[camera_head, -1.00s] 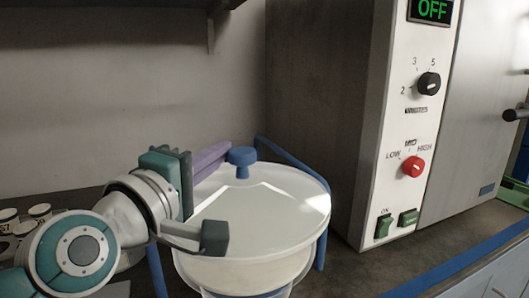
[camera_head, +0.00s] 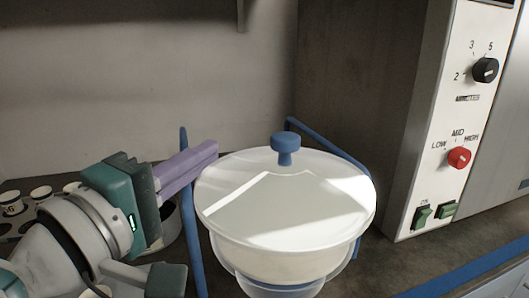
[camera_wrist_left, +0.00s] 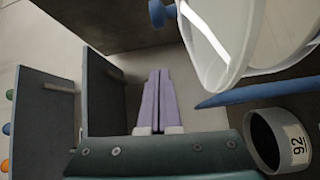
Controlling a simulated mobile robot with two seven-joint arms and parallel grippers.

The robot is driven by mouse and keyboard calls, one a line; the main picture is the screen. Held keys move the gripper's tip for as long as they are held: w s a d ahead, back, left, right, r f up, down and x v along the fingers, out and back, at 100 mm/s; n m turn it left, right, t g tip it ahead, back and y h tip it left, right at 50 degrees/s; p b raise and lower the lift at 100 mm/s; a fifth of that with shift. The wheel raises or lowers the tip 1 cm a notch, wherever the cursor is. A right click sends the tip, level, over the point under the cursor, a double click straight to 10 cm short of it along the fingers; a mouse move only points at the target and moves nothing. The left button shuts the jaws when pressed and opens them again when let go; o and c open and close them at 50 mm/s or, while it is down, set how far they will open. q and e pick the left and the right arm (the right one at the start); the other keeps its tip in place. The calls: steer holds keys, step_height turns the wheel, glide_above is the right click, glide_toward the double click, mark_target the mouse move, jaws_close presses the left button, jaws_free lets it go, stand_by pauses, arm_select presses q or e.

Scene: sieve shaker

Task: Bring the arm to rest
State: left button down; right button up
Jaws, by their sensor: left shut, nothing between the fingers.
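My left gripper (camera_head: 212,148) has two purple fingers lying together, shut and empty. They point toward the back right, left of the lidded white bowl (camera_head: 285,205) and apart from its blue knob (camera_head: 285,145). In the left wrist view the fingers (camera_wrist_left: 158,75) lie side by side with nothing between them. The bowl's lid (camera_wrist_left: 215,45) and the knob (camera_wrist_left: 158,12) show at that view's upper right, clear of the fingers. My right gripper is in neither view.
Blue posts (camera_head: 190,215) stand around the bowl. A grey cup (camera_head: 172,225), partly hidden by my gripper, shows its label "92" in the wrist view (camera_wrist_left: 297,145). Small cups (camera_head: 40,194) stand at the left. A control panel (camera_head: 440,175) rises at the right.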

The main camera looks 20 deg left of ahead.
arm_select(q)
steer(key=shift+s+d, duration=0.1)
steer(key=shift+s, duration=0.25)
steer(key=s+d+m+g+h+p, duration=0.1)
steer(key=s+d+m+g+p, duration=0.3)
steer(key=s+m+g+p, duration=0.5)
steer(key=s+a+m+g+y+p, duration=0.5)
steer(key=s+m, duration=0.3)
steer(key=s, duration=0.5)
step_height(320, 180, up, 37)
steer(key=h+p, duration=0.1)
steer(key=p, duration=3.7)
steer(key=shift+a+r+g, duration=0.15)
steer(key=shift+g, duration=0.15)
